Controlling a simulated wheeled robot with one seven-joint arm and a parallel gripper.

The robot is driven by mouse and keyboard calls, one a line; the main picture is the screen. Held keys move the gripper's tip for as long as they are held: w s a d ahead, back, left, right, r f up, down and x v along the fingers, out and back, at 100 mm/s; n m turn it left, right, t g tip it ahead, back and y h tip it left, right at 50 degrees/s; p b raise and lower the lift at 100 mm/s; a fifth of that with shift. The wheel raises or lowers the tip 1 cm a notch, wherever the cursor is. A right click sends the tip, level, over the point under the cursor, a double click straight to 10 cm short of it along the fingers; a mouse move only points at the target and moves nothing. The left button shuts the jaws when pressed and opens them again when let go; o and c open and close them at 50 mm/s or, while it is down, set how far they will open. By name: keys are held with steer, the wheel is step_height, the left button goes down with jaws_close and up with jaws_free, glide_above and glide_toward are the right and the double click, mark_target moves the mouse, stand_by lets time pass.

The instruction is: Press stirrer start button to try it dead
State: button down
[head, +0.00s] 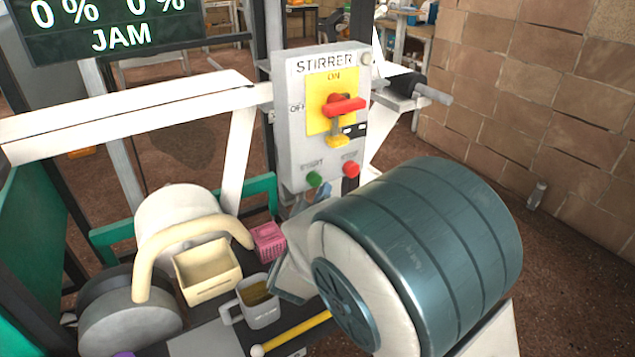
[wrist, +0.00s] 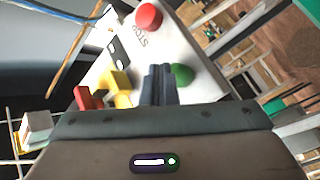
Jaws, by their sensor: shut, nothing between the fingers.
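The grey STIRRER panel (head: 295,130) stands upright at the centre of the head view. Its green START button (head: 314,179) is at the lower left, with the red STOP button (head: 351,170) to its right. Above, a red switch handle (head: 345,106) lies roughly level on a yellow plate, with a yellow padlock-like piece (head: 338,141) below it. In the wrist view my gripper (wrist: 158,72) is shut and empty, its fingertips right beside the green button (wrist: 182,75). Whether they touch it I cannot tell. The STOP button (wrist: 148,16) is farther up. In the head view my fingers are mostly hidden.
A dark screen (head: 120,30) reads 0 %, 0 % and JAM. A white beam (head: 130,110) runs left of the panel. A cream box (head: 207,272), a grey mug (head: 258,305) and a pink basket (head: 268,241) stand below. A block wall (head: 540,90) is at right.

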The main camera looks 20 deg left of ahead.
stand_by(0.4)
steer(key=shift+w+a, duration=0.25)
steer(key=shift+a, duration=0.1)
steer(key=shift+w+a+p, duration=0.35)
steer(key=shift+p, duration=0.1)
stand_by(0.7)
steer(key=shift+s+d, duration=0.6)
steer(key=shift+d, duration=0.1)
steer(key=shift+d, duration=0.1)
steer(key=s+d, duration=0.3)
steer(key=shift+s+d, duration=0.15)
steer(key=shift+d, duration=0.15)
stand_by(0.4)
stand_by(0.5)
